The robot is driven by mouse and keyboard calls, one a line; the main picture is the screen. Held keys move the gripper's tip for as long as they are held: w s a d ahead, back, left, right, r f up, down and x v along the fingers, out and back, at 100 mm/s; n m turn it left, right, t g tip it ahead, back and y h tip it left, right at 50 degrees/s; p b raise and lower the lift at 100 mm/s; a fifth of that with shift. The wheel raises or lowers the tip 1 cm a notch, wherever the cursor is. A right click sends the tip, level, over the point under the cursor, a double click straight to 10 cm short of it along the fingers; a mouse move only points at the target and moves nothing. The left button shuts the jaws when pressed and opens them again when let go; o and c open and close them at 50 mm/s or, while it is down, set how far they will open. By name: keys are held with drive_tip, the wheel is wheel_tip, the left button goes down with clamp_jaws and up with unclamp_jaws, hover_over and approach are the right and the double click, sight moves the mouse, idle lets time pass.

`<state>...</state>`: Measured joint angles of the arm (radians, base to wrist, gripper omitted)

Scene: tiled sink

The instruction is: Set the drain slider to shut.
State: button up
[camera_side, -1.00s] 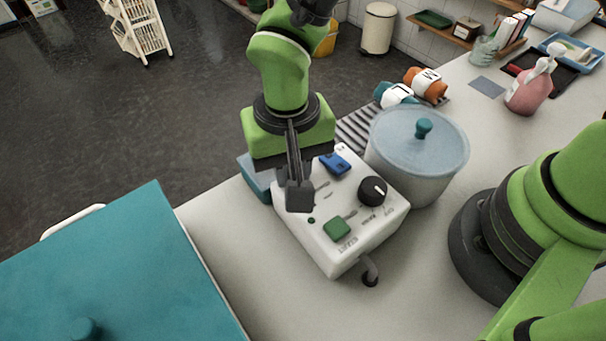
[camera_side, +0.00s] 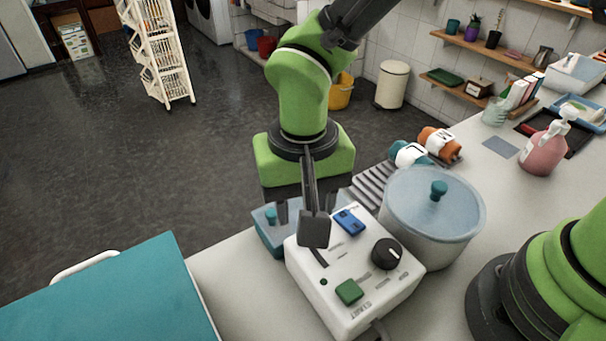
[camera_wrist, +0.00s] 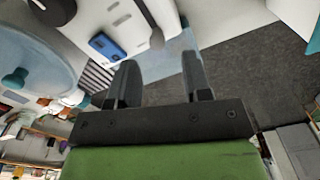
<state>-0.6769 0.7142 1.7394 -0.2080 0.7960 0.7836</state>
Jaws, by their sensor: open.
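A white control box (camera_side: 340,312) stands on the counter. I cannot read which control is the drain slider. My gripper (camera_side: 310,208) hangs above the box's far left end, with a dark block on a rod covering part of the panel. In the wrist view my gripper (camera_wrist: 160,72) is open and empty. The blue knob (camera_wrist: 108,47) is there beyond and left of the left finger, apart from it.
A pot with a pale blue lid (camera_side: 435,205) stands close right of the box. A blue container (camera_side: 270,232) with a knobbed lid is behind its left end. A teal-topped box (camera_side: 110,300) is at left. A pink pump bottle (camera_side: 543,152) stands farther back.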

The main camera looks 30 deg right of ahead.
wheel_tip(320, 180, up, 6)
drive_tip(key=shift+f, duration=0.2)
drive_tip(key=s+d+r+t+y, duration=0.2)
drive_tip(key=s+d+r+t, duration=0.1)
drive_tip(key=d+r, duration=0.8)
drive_tip(key=s+d+r+t, duration=0.2)
drive_tip(key=s+d+t, duration=0.2)
drive_tip(key=s+d, duration=0.3)
drive_tip(key=shift+s+d+r, duration=0.15)
drive_tip(key=shift+s, duration=0.75)
idle(2.4)
